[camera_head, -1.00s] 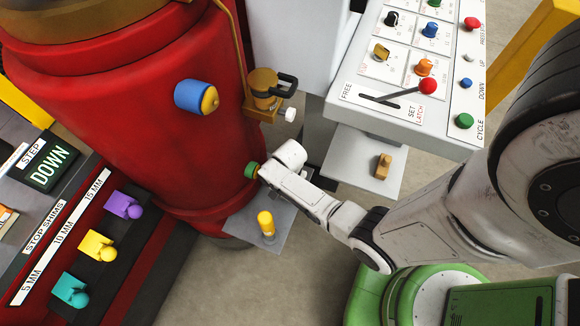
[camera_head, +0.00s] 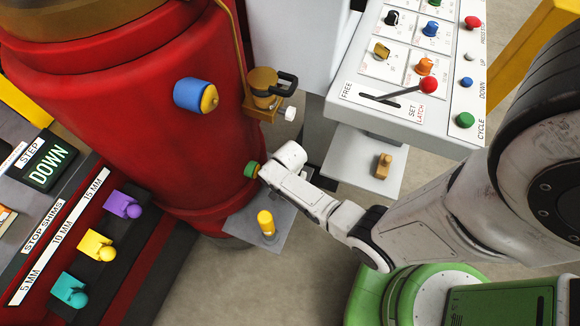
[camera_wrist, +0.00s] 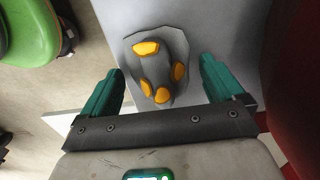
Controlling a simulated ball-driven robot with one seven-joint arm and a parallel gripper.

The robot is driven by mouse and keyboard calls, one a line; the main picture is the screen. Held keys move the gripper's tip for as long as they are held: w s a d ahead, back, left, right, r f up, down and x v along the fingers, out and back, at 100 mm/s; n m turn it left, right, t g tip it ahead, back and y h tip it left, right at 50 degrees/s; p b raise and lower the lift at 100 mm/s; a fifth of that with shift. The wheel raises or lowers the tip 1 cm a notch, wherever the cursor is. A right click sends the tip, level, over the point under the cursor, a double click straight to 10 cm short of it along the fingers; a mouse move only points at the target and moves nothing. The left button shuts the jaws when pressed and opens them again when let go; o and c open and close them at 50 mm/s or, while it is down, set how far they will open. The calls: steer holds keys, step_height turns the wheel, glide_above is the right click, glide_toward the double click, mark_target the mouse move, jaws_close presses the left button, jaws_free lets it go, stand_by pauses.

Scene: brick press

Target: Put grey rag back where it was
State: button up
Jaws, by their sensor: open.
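A grey, crumpled, many-sided piece that looks like the rag (camera_wrist: 160,92) lies on a flat grey plate (camera_wrist: 215,25) in the wrist view. Several orange-yellow lumps show on it. My gripper (camera_wrist: 162,66) is open, with one teal finger on each side of the grey piece and a gap on both sides. I cannot tell how far above the plate the fingers are. In the head view my gripper (camera_head: 252,170) is beside the red press body (camera_head: 130,110), and the rag cannot be made out there.
A yellow peg (camera_head: 266,222) stands on a small grey shelf (camera_head: 245,222). A brass-coloured pot (camera_head: 264,88) and a blue knob (camera_head: 190,95) are on the press. The control panel (camera_head: 350,92) is at upper right. Purple, yellow and teal shims (camera_head: 97,244) stand at left.

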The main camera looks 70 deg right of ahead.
step_height(320, 180, up, 12)
steer(key=p, duration=0.2)
steer(key=shift+r, duration=0.15)
stand_by(3.8)
